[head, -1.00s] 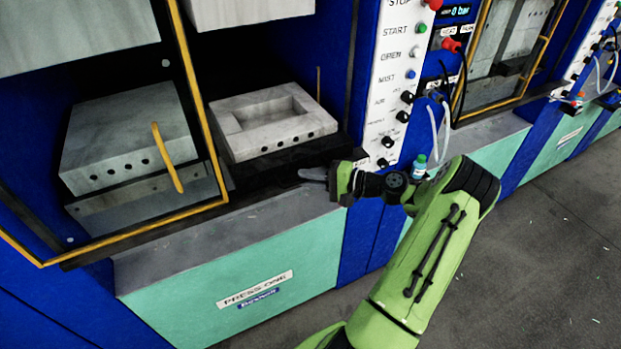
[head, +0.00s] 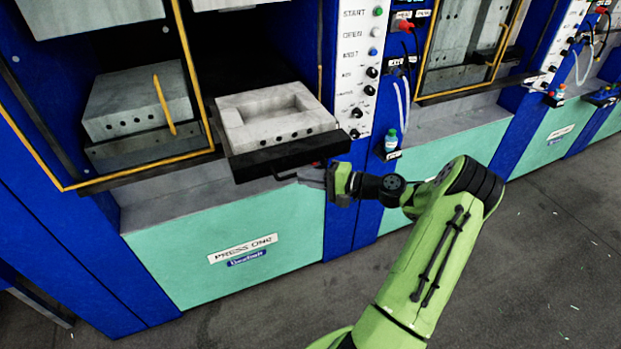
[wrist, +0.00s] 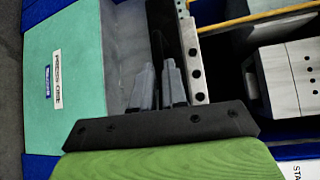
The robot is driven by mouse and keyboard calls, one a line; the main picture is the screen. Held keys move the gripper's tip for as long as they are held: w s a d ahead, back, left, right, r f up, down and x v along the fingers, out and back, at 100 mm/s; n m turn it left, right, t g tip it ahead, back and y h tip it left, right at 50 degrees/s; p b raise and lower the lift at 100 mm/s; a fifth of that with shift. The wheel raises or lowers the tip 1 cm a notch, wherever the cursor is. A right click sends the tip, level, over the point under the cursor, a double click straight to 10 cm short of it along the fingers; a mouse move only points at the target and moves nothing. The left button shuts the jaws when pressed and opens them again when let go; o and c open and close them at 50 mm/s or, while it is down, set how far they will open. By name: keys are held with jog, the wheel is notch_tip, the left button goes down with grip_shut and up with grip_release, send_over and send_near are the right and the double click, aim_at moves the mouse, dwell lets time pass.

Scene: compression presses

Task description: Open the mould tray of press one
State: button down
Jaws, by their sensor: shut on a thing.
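The mould tray (head: 265,163) of press one is a black slab, pulled partly out past the front of the press. A pale grey mould block (head: 240,137) with a square hollow and a row of holes sits on it. A dark handle (head: 284,177) is on the tray's front. My gripper (head: 308,178) is at the right part of the tray front, shut on this handle. In the wrist view, its grey fingers (wrist: 158,88) close on the dark handle, and the holed side of the mould block (wrist: 194,50) shows just beyond. The fingertips are partly hidden in the head view.
A yellow-framed guard door (head: 200,85) with a yellow handle stands left of the tray. The green front panel (head: 180,262) labelled PRESS ONE is below. The floor in front is clear.

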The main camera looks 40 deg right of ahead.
jog(key=shift+s+d+f, duration=0.1)
jog(key=shift+s+f, duration=0.05)
jog(key=shift+f, duration=0.25)
jog(key=c, duration=1.4)
grip_release()
jog(key=shift+o, duration=1)
jog(key=shift+w+d, duration=0.1)
jog(key=shift+w, duration=0.2)
jog(key=shift+s+r, duration=0.1)
jog(key=v, duration=1.5)
jog(key=shift+s+b, duration=0.3)
jog(key=shift+b, duration=0.15)
